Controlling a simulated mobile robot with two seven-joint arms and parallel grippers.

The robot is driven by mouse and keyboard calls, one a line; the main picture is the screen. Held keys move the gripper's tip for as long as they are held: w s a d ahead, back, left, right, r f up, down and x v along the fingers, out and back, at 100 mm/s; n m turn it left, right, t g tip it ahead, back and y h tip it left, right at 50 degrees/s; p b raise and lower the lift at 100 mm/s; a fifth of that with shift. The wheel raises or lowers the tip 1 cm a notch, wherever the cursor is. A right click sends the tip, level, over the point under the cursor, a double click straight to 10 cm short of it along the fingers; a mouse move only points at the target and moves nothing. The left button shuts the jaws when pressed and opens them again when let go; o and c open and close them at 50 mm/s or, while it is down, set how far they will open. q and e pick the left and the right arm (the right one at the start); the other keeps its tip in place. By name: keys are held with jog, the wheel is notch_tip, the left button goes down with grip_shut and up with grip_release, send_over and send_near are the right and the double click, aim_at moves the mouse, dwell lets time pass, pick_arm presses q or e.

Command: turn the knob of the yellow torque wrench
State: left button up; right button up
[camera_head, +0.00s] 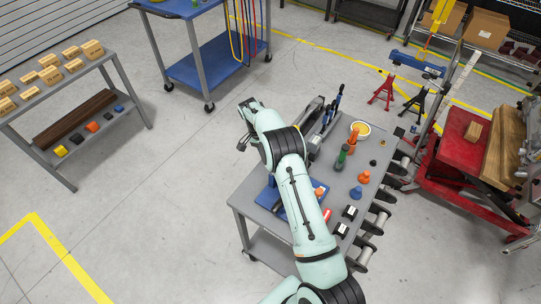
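A slim yellow tool (438,14) stands up at the upper right, above a blue beam (418,62). It is the only yellow wrench-like thing I can make out; its knob is too small to tell. One mint-green arm of mine comes in at the bottom edge, seemingly my left, and reaches up over the grey cart. Its gripper (243,124) is beyond the cart's left side, over bare floor. Its dark fingers look apart, with nothing seen between them. It is far from the yellow tool. My other gripper is not in view.
A red lift table (460,150) stands to the right, with red (383,91) and black jack stands behind. Floor is free on the left.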

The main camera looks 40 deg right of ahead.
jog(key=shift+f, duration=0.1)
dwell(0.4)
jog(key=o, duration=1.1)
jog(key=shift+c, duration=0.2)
